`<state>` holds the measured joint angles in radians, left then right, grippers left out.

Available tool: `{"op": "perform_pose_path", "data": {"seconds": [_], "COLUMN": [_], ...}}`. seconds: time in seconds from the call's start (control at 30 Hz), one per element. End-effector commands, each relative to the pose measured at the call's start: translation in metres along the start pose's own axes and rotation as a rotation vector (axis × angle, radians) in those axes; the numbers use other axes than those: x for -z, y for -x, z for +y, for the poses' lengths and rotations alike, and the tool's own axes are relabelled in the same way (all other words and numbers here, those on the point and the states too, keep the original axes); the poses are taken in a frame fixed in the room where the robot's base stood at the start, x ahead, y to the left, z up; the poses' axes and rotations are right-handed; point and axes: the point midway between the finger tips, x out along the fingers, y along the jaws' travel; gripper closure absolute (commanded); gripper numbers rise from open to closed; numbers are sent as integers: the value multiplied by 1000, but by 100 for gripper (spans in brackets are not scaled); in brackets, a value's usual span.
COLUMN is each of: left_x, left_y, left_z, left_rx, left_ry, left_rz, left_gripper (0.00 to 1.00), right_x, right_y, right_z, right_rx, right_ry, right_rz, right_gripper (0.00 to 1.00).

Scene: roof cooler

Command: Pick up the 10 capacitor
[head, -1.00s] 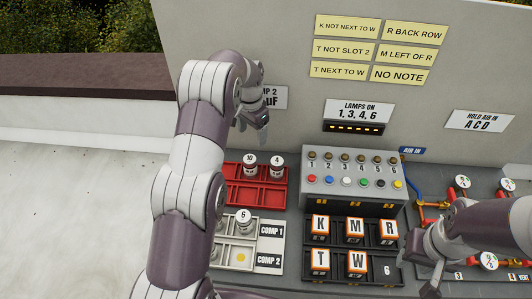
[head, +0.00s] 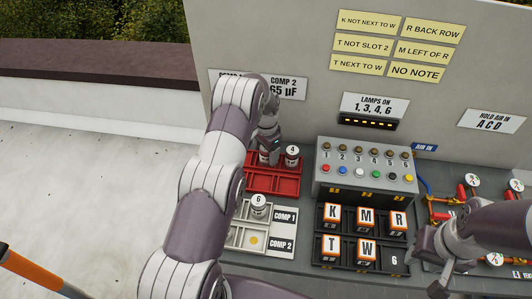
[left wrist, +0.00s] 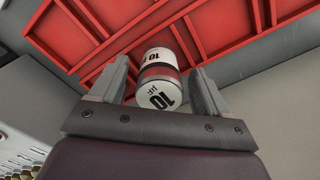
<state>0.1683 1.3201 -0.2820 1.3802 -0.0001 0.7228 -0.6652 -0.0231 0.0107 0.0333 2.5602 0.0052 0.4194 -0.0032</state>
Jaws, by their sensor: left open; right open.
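The 10 capacitor (left wrist: 160,75), a white can with a dark and red band, stands in the red tray (head: 285,187). In the left wrist view it lies between the two fingers of my open left gripper (left wrist: 160,88), with a gap visible on the right side. In the head view my left gripper (head: 268,150) is over the tray's back left and hides most of the can. The 4 capacitor (head: 292,157) stands to its right in the same tray. My right gripper (head: 432,268) is open and empty at the lower right.
A white tray (head: 280,254) marked COMP 1 and COMP 2 holds the 6 capacitor (head: 258,206). A grey lamp box (head: 365,183) stands to the right, with a black rack (head: 340,264) of lettered blocks before it. The wall panel rises behind the red tray.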

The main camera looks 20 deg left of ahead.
Motion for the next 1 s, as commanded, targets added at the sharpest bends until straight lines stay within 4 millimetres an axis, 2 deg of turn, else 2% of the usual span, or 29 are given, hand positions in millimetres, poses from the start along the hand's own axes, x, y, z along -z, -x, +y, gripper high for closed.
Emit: {"op": "perform_pose_path", "data": {"seconds": [0.03,0.2,0.23,0.47,0.57,0.8,0.93,1.0], "left_x": [0,0,0,0,1,1,2,6], "left_y": [0,0,0,1,11,69,92,98], "left_z": [0,0,0,0,-1,-1,3,14], "left_rx": [0,0,0,1,2,3,2,1], "left_ry": [0,0,0,0,0,0,-1,-3], "left_rz": [0,0,0,1,3,4,2,1], "left_gripper": [27,83,87,87,88,88,88,88], "right_x": [0,0,0,0,-1,-3,-3,-4], "right_y": [0,0,0,-1,-6,-24,-29,-32], "right_z": [0,0,0,0,0,0,0,0], "right_rx": [0,0,0,0,0,0,0,0], "right_ry": [0,0,0,0,0,0,0,0], "right_rz": [0,0,0,0,0,0,0,0], "right_gripper": [57,57,57,57,57,57,57,57]}}
